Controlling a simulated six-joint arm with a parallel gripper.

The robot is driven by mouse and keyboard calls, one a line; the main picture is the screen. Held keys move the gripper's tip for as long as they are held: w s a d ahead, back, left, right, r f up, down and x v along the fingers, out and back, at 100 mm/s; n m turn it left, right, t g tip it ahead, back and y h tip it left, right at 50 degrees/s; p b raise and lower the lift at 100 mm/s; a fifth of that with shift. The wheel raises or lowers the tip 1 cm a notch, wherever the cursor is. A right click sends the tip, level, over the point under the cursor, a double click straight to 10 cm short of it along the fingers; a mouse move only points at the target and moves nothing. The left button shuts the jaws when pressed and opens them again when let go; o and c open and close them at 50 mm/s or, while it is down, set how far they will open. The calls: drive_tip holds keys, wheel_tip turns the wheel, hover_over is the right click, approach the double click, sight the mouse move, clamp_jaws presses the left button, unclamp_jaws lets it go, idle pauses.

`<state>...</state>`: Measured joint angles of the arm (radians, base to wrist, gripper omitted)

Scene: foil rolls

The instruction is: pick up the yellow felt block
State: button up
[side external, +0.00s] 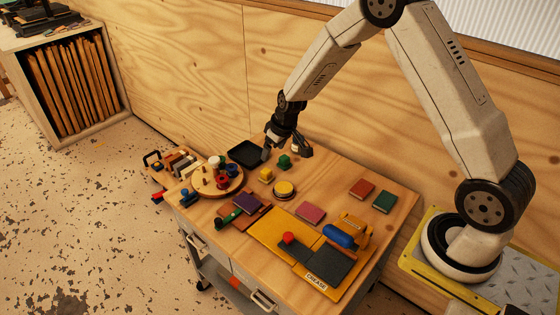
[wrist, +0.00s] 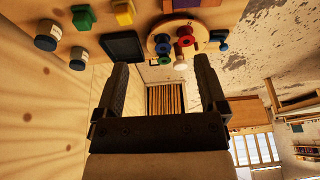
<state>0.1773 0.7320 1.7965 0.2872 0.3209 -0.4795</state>
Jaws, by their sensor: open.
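The yellow felt block (side external: 266,175) is a small block lying on the wooden table top, in front of my gripper in the side view.
A black tray (side external: 245,153) lies left of my gripper. A round wooden board (side external: 205,183) with several spools stands at the left. A yellow-topped round item (side external: 284,188) is near the block. A purple block (side external: 247,203) and a yellow board (side external: 268,232) are nearer the front.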

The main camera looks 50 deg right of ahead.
drive_tip(key=t, duration=0.1)
approach(267, 171)
drive_tip(key=x, duration=0.3)
drive_tip(key=shift+d+r, duration=0.1)
drive_tip(key=shift+d, duration=0.1)
drive_tip(key=shift+x, duration=1.3)
drive_tip(key=shift+x, duration=2.6)
drive_tip(key=shift+a, duration=0.15)
